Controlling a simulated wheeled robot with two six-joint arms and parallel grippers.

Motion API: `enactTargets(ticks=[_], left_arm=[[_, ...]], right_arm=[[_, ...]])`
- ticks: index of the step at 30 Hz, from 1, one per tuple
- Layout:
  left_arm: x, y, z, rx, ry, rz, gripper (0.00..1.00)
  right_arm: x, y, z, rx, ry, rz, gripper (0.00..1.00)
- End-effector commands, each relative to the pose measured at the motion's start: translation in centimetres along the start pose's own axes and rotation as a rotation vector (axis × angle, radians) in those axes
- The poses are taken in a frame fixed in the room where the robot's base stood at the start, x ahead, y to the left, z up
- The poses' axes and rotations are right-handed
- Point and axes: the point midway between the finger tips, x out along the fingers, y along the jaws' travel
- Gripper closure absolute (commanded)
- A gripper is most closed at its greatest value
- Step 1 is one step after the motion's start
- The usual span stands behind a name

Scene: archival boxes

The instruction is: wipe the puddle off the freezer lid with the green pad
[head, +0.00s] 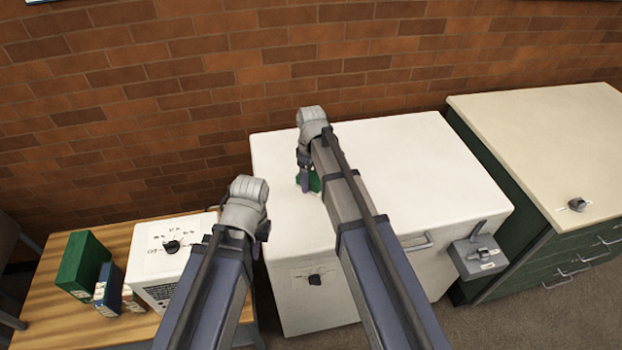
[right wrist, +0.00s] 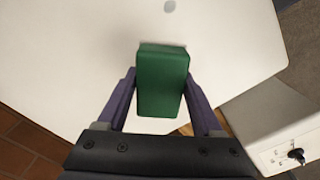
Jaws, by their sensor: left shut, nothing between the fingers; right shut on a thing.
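The white freezer lid (head: 410,150) fills the middle of the head view and most of the right wrist view (right wrist: 60,60). My right gripper (head: 304,176) is shut on the green pad (right wrist: 162,82), over the left part of the lid. The pad (head: 314,182) is partly hidden by my right arm in the head view; I cannot tell if it touches the lid. A small grey spot, which looks like the puddle (right wrist: 169,6), shows on the lid at the top edge of the right wrist view. I cannot make it out in the head view. My left gripper (head: 263,230) is shut and empty, left of the freezer's front.
A wooden table (head: 40,318) at left holds a white device with a dial (head: 160,262), a green box (head: 84,262) and a smaller blue box (head: 110,285). A green cabinet with a beige top (head: 540,130) stands right of the freezer. A brick wall is behind.

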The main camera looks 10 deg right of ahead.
Motion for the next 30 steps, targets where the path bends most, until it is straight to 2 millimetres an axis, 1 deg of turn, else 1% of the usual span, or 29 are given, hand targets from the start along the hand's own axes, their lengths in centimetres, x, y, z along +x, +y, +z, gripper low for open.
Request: enactTargets(ticks=[5, 12, 15, 30], left_arm=[[-0.5, 0.0, 0.0, 0.0, 0.0, 0.0, 1.0], [-2.6, -0.2, 0.1, 0.0, 0.0, 0.0, 1.0], [-3.1, -0.3, 0.2, 0.0, 0.0, 0.0, 1.0], [-3.0, -0.3, 0.2, 0.0, 0.0, 0.0, 1.0]], right_arm=[[-0.5, 0.0, 0.0, 0.0, 0.0, 0.0, 0.77], [-2.6, 0.0, 0.0, 0.0, 0.0, 0.0, 0.77], [-3.2, 0.0, 0.0, 0.0, 0.0, 0.0, 0.77], [-3.0, 0.0, 0.0, 0.0, 0.0, 0.0, 0.77]])
